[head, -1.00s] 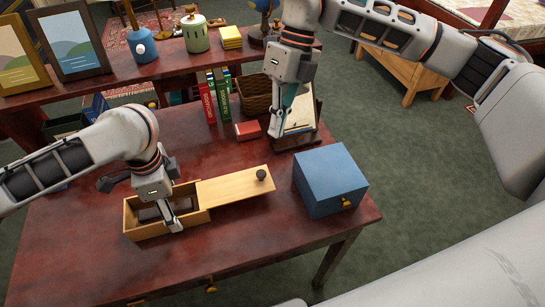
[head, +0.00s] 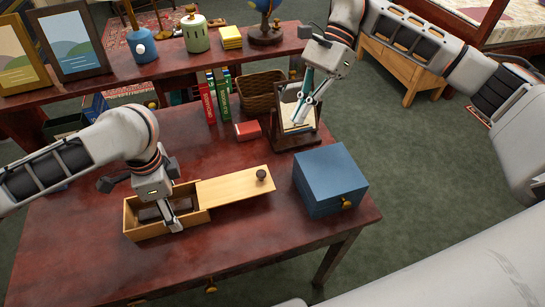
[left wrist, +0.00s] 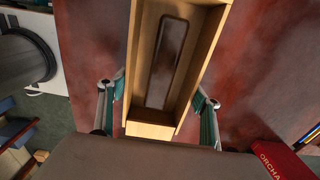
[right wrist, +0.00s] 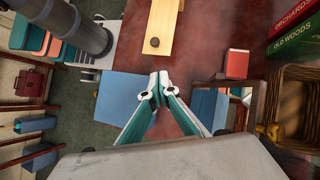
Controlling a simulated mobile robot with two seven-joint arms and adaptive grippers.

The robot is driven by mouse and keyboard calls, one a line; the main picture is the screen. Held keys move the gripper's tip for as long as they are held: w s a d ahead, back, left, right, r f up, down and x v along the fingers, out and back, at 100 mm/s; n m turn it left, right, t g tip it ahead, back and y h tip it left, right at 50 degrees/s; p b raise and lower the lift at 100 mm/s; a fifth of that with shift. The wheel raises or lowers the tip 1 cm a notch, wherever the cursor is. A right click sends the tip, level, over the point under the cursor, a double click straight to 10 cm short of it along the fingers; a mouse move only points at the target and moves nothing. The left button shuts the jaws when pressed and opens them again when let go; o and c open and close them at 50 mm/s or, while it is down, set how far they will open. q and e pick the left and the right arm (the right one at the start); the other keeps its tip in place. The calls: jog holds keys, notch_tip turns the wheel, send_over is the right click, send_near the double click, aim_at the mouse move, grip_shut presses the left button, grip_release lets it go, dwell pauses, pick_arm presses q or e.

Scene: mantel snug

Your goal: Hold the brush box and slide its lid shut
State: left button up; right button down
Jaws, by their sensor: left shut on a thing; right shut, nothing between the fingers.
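The wooden brush box (head: 146,229) lies on the dark red desk, its left part open with a dark brush (left wrist: 168,62) inside. Its pale wooden lid (head: 228,188) sticks out far to the right, with a dark round knob (head: 261,174) near its far end. My left gripper (head: 172,215) is shut on the box, one finger on each side wall; the left wrist view shows the fingers (left wrist: 160,110) astride its end. My right gripper (head: 301,112) is shut and empty, raised above the desk's back right, well apart from the lid. The lid and knob also show in the right wrist view.
A blue box (head: 330,182) stands right of the lid near the desk edge. Behind are a small red box (head: 248,130), a wooden stand (head: 296,139), a wicker basket (head: 260,92) and upright books (head: 215,97).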

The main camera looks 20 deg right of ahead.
jog(key=shift+n, duration=0.9)
jog(key=x, duration=0.4)
jog(key=a+r+x, duration=0.1)
jog(key=x, duration=0.3)
jog(key=s+x, duration=0.1)
jog(key=x, duration=0.3)
jog(key=shift+a, duration=0.4)
jog(key=shift+a, duration=0.1)
send_near(204, 187)
jog(key=s+a+f, duration=0.1)
jog(key=a, duration=0.1)
jog(key=s+a+f, duration=0.2)
jog(key=a, duration=0.1)
jog(key=shift+a+f, duration=0.2)
jog(key=shift+a, duration=0.15)
jog(key=shift+d, duration=0.1)
